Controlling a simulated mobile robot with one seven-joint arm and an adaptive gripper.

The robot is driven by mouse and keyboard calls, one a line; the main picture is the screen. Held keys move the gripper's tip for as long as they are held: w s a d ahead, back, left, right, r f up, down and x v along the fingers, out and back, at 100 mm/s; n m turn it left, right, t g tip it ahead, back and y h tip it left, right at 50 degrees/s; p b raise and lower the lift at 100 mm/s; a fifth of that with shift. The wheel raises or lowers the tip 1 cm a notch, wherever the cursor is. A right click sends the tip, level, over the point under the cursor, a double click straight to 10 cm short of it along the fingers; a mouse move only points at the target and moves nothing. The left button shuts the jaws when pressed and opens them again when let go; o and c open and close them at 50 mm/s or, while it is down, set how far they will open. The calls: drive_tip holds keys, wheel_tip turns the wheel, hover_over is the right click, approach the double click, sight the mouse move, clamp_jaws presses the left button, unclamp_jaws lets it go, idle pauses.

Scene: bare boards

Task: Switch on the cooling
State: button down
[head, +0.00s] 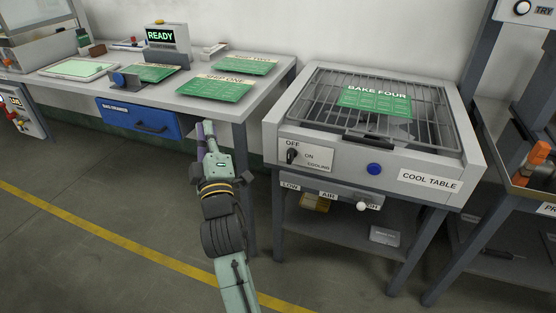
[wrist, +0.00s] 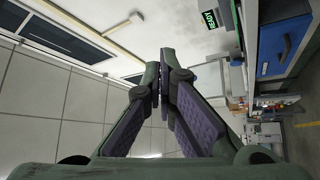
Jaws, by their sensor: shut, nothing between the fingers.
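The cool table (head: 440,150) stands right of centre in the head view. On its front left is a white cooling panel (head: 318,160) marked OFF, ON and COOLING. A black rotary knob (head: 292,156) sits on this panel, below the word OFF; its exact pointing is too small to tell. My gripper (head: 205,130) is to the left of the cool table, apart from the knob, in front of the workbench's right end. In the wrist view my gripper (wrist: 159,85) is shut and empty, its fingertips together. The knob does not show in the wrist view.
A green BAKE FOUR board (head: 374,101) lies on the cool table's rack. A blue button (head: 374,169) and an AIR slider with a white knob (head: 361,206) are on its front. The workbench (head: 268,100) with a blue drawer (head: 140,120) stands left. Floor in front is clear.

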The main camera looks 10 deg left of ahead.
sight(290, 156)
drive_tip(key=w+d+f+g+h, duration=0.1)
drive_tip(key=w+d+f+h, duration=0.2)
drive_tip(key=d+f, duration=0.2)
drive_tip(key=w+d+f+n+g+h, duration=0.1)
drive_tip(key=d+f, duration=0.4)
drive_tip(key=f, duration=0.6)
drive_tip(key=w+h, duration=0.1)
drive_tip(key=h, duration=0.1)
drive_tip(key=shift+w+d+f+n+h+b, duration=0.3)
drive_tip(key=shift+w+d, duration=0.1)
drive_tip(key=shift+w, duration=0.1)
drive_tip(key=w+b, duration=0.1)
drive_tip(key=w, duration=0.2)
drive_tip(key=w+a+b, duration=0.1)
drive_tip(key=w, duration=0.2)
drive_tip(key=w+a, duration=0.1)
drive_tip(key=w, duration=0.3)
drive_tip(key=shift+a+b, duration=0.1)
drive_tip(key=shift+b, duration=0.3)
drive_tip(key=d, duration=0.3)
drive_tip(key=shift+s, duration=0.4)
drive_tip(key=shift+s+d, duration=0.1)
drive_tip(key=shift+d, duration=0.45)
drive_tip(key=shift+r, duration=0.15)
